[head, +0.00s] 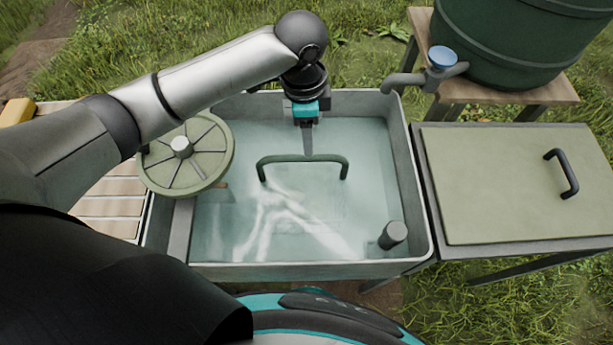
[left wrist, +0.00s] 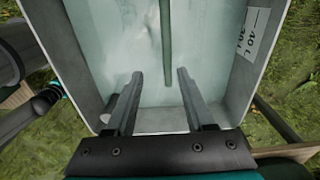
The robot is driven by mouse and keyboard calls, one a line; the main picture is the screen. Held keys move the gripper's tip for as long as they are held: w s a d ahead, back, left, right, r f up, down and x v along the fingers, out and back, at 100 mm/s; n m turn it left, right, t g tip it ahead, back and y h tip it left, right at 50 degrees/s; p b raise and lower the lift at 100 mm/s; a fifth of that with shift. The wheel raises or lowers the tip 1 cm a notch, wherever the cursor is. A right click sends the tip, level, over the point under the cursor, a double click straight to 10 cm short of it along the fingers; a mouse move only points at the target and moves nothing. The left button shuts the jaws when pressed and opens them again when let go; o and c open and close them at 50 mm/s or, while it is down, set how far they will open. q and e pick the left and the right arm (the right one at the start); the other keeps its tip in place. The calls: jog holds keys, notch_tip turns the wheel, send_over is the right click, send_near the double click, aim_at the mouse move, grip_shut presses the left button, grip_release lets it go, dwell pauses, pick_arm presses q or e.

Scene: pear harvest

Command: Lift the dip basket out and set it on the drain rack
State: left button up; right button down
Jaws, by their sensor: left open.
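The dip basket shows by its green handle (head: 302,158), an arched bar standing out of the water in the grey tank (head: 421,205). Its body is under the cloudy water and hard to make out. My left gripper (head: 307,145) points down at the middle of the handle bar. In the left wrist view the open fingers (left wrist: 160,76) stand apart, with the end of the green bar (left wrist: 166,45) between their tips; I see no finger closed on it. A slatted wooden surface (head: 112,205) left of the tank looks like the drain rack, partly hidden by my arm.
A round spoked green disc (head: 208,160) sits over the tank's left side. A grey cylinder (head: 393,235) stands in the tank's near right corner. A tap (head: 440,72) and green barrel (head: 505,45) are behind. A green lid (head: 500,190) with a black handle is at right.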

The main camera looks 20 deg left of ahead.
aim_at(302, 161)
pick_arm(q)
jog(key=shift+y, duration=0.3)
jog(key=f+b, duration=0.1)
jog(key=f, duration=0.2)
jog(key=w+a+f+b, duration=0.1)
jog(key=f, duration=0.2)
jog(key=f+b, duration=0.1)
jog(key=f, duration=0.2)
jog(key=shift+w+a, duration=0.25)
jog(key=f, duration=0.1)
jog(key=f+b, duration=0.1)
jog(key=f, duration=0.1)
jog(key=f+b, duration=0.1)
jog(key=f, duration=0.1)
jog(key=shift+s+f, duration=0.2)
jog(key=shift+s, duration=0.1)
pick_arm(e)
jog(key=f, duration=0.5)
jog(key=shift+w+d, duration=0.25)
jog(key=shift+w, duration=0.05)
pick_arm(q)
jog(key=shift+c, duration=0.4)
jog(key=shift+r, duration=0.1)
grip_shut()
jog(key=shift+w, duration=0.1)
